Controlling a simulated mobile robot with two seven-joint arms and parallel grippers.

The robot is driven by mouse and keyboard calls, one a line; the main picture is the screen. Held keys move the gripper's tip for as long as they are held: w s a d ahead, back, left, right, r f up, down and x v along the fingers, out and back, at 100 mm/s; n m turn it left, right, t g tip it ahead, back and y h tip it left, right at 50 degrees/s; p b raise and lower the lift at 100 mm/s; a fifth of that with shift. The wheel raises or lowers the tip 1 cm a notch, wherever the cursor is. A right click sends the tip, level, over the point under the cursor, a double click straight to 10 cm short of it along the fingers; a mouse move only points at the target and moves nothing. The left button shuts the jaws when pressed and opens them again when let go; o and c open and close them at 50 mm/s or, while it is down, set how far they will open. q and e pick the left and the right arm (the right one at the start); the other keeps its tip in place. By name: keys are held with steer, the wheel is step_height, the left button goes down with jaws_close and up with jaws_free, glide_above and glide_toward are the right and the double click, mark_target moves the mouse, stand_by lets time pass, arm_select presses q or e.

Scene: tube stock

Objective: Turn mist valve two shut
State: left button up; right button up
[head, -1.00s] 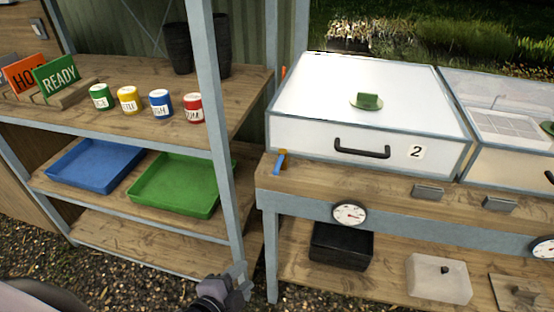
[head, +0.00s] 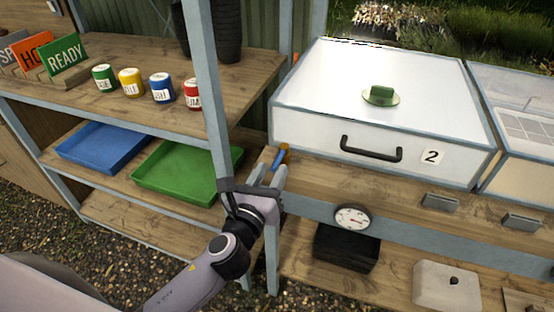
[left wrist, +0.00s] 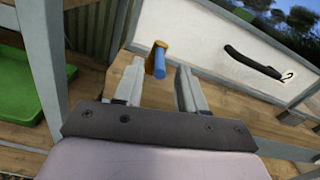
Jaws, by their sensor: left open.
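The mist valve is a small brass-coloured fitting with a blue lever handle (head: 278,158), on the bench's left front corner beside the propagator box marked 2 (head: 385,152). My left gripper (head: 267,178) is open just in front of and below the valve, apart from it. In the left wrist view the blue handle (left wrist: 159,59) and brass body (left wrist: 151,62) show ahead, between and beyond the two open fingers (left wrist: 157,82). The handle points toward the gripper. My right gripper is not in view.
A grey shelf post (head: 207,90) stands close to the left of my gripper. Shelves hold a green tray (head: 150,187), a blue tray (head: 72,158) and several coloured pots. A round gauge (head: 351,217) hangs on the bench front, right of my gripper.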

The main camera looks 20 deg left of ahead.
mark_target(283, 152)
arm_select(q)
steer(key=shift+w+d, duration=0.1)
steer(key=shift+w, duration=2.2)
jaws_close()
